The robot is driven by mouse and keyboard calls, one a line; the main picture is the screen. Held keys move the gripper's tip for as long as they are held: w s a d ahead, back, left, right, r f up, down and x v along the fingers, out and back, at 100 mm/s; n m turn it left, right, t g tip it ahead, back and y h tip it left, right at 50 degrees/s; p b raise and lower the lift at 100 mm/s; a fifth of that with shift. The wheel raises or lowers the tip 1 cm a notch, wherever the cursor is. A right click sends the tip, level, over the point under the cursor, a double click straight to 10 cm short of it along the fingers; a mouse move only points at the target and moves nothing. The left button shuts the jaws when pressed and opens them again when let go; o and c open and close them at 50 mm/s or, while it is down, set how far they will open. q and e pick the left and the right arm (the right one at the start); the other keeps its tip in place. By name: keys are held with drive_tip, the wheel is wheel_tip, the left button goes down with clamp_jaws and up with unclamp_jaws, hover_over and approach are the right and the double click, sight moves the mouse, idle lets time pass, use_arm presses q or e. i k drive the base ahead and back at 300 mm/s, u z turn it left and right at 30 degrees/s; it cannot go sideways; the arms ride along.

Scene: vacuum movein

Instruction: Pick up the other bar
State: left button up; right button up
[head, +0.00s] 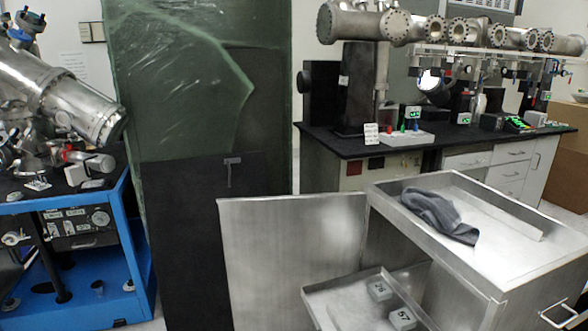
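A long, pale, flat bar (515,222) appears to lie on the top of the steel cart (480,258) at the right, just beyond a crumpled grey cloth (438,215). The cloth may hide part of it. I see no second bar clearly. Two small grey blocks, one marked 76 (380,290) and one marked 57 (402,318), sit in the lower open tray (345,305). Neither of my grippers shows in the head view.
A blue-framed equipment rack (140,245) stands at the left. A tall green and dark panel (200,110) and a steel panel (290,255) stand in the middle. A black-topped bench (340,138) with instruments is behind the cart. The cart's top has raised rims.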

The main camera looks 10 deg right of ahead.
sight(535, 234)
drive_tip(key=z, duration=3.15)
drive_tip(key=i, duration=2.65)
drive_tip(key=u, duration=4.25)
